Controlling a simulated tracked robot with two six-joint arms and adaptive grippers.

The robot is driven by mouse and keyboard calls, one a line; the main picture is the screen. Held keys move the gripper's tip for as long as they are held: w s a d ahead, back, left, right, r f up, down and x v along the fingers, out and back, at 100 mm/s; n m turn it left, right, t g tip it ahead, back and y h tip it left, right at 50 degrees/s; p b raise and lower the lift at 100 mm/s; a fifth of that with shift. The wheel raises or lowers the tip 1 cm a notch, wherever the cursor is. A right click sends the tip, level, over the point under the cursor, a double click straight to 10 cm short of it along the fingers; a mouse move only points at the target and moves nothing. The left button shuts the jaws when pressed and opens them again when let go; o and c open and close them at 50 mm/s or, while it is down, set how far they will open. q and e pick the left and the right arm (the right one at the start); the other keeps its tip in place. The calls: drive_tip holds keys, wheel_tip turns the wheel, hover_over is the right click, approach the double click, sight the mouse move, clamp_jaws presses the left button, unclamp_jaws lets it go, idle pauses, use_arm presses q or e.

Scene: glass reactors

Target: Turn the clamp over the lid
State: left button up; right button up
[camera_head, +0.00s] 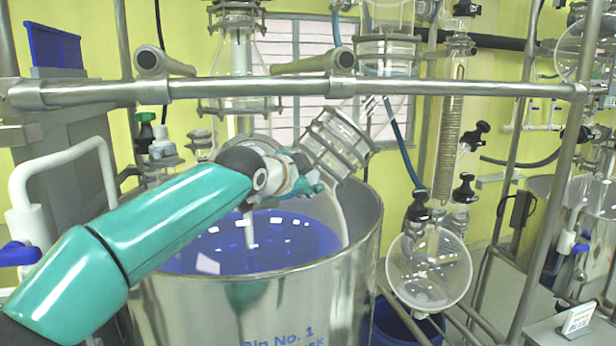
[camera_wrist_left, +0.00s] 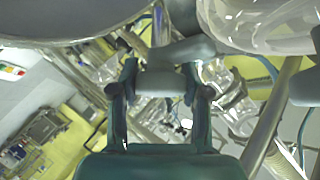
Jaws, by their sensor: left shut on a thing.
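My left gripper (camera_head: 308,181) reaches over the steel vessel, beside a tilted glass port with metal flange rings (camera_head: 336,146). In the left wrist view its two fingers stand on either side of a short grey bar, which I take to be the clamp (camera_wrist_left: 160,84), and they are shut on it. In the head view the arm and gripper hide most of the clamp. I cannot clearly make out the lid or tell how the clamp lies against it. My right gripper is not in view.
The open steel vessel (camera_head: 345,290) holds blue liquid below my arm. A horizontal steel rail (camera_head: 230,88) crosses above the gripper. A round glass flask (camera_head: 428,268) hangs to the right, near upright frame poles. A white pipe (camera_head: 60,160) bends at the left.

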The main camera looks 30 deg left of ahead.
use_arm(q)
drive_tip(key=o, duration=1.2)
drive_tip(key=shift+c, duration=0.2)
drive_tip(key=v, duration=1.2)
